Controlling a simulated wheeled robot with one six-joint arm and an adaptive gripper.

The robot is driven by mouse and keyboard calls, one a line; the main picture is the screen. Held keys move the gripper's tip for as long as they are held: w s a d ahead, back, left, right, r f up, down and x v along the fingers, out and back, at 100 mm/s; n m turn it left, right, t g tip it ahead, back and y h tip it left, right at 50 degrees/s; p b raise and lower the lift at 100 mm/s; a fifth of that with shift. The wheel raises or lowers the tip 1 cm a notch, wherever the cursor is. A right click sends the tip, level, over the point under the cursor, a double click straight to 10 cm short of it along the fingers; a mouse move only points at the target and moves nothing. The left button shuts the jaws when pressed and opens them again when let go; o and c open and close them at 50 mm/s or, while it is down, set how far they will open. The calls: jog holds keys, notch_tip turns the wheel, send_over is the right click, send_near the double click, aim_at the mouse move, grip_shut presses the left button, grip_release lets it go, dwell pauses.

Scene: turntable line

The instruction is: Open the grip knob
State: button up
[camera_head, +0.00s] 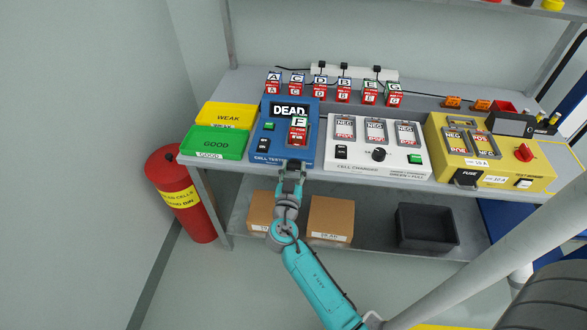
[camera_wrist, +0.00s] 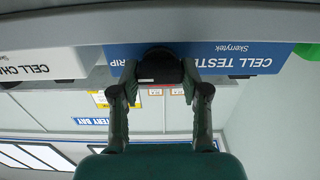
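The blue cell tester (camera_head: 268,143) stands on the bench with its display reading DEAD. Cell F (camera_head: 298,128) sits upright in its slot. The black grip knob (camera_wrist: 160,64) is on the tester's front face in the wrist view, beside lettering that ends in "RIP". My gripper (camera_head: 291,174) is at the tester's front edge and hides the knob in the head view. In the wrist view, the fingers of my gripper (camera_wrist: 160,78) lie on both sides of the knob and appear to touch it.
Green (camera_head: 213,144) and yellow (camera_head: 226,115) trays stand left of the tester. The white cell charger (camera_head: 375,160) is close on its right, then a yellow fuse unit (camera_head: 490,160). Several lettered cells stand behind. Boxes (camera_head: 330,222) lie on the lower shelf; a red bin (camera_head: 187,198) stands left.

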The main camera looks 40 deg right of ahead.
jog(key=shift+c, duration=0.9)
jog(key=shift+w+n, duration=0.1)
jog(key=shift+n, duration=2.1)
jog(key=o, duration=1.1)
jog(key=shift+o, duration=0.2)
jog(key=shift+a, duration=0.1)
jog(key=v, duration=1.2)
